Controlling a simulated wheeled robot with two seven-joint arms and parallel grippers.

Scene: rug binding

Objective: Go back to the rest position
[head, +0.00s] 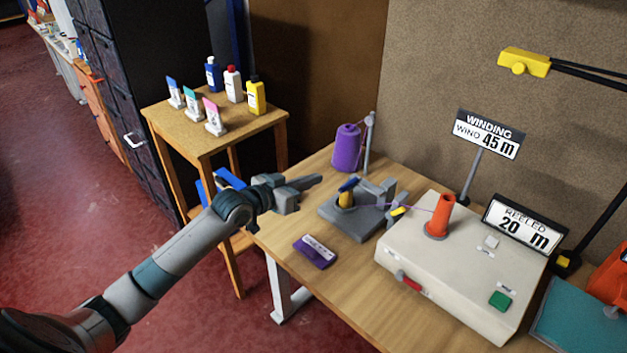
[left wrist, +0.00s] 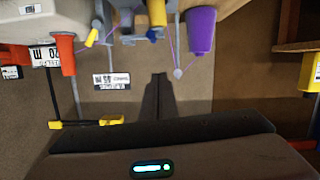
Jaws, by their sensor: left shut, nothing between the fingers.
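My left gripper (head: 312,183) reaches in from the left over the near left edge of the table (head: 335,285). Its fingers are shut with nothing between them, and it seems apart from everything on the table. In the left wrist view the closed fingers (left wrist: 159,85) point toward the wall, and the scene appears upside down. My right gripper is in neither view.
A grey fixture (head: 350,218), purple thread cone (head: 347,148) and purple block (head: 315,252) are near the gripper. A cream winder (head: 455,270) with an orange cone (head: 440,216) stands right. A wooden stand (head: 190,135) with bottles is behind left. Red floor is open at left.

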